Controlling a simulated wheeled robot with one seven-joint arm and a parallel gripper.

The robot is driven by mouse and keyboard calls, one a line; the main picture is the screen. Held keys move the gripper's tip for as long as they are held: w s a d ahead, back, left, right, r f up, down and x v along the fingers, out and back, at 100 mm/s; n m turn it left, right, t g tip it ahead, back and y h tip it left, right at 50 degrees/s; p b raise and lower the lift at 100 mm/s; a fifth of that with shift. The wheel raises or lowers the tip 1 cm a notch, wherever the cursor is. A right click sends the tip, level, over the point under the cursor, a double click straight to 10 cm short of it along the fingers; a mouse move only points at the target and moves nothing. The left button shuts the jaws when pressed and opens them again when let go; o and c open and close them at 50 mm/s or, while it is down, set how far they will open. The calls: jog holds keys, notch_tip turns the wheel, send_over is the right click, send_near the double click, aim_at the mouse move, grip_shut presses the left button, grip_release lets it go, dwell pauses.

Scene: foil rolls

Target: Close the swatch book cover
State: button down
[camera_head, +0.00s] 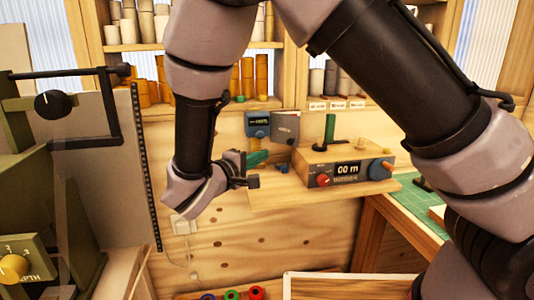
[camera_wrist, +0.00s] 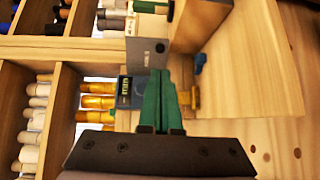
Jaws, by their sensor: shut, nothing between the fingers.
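The swatch book appears to be the small grey panel (camera_head: 286,128) standing upright at the back of the wooden ledge. In the wrist view a grey panel with small lettering (camera_wrist: 147,53) shows just beyond my fingertips. I cannot tell its hinge or how far its cover is open. My gripper (camera_head: 266,156) has green fingers and is shut and empty, in front of and slightly below-left of the grey panel. In the wrist view my gripper (camera_wrist: 160,76) points at the panel's lower edge; I cannot tell whether they touch.
A blue display unit (camera_head: 257,124) is left of the panel. A wooden winder box (camera_head: 345,165) with a red knob and green post stands right on the ledge (camera_head: 290,198). Shelves of rolls (camera_head: 250,78) are behind. A green machine (camera_head: 30,200) stands at left.

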aim_at(289, 142)
jog(key=x, duration=1.2)
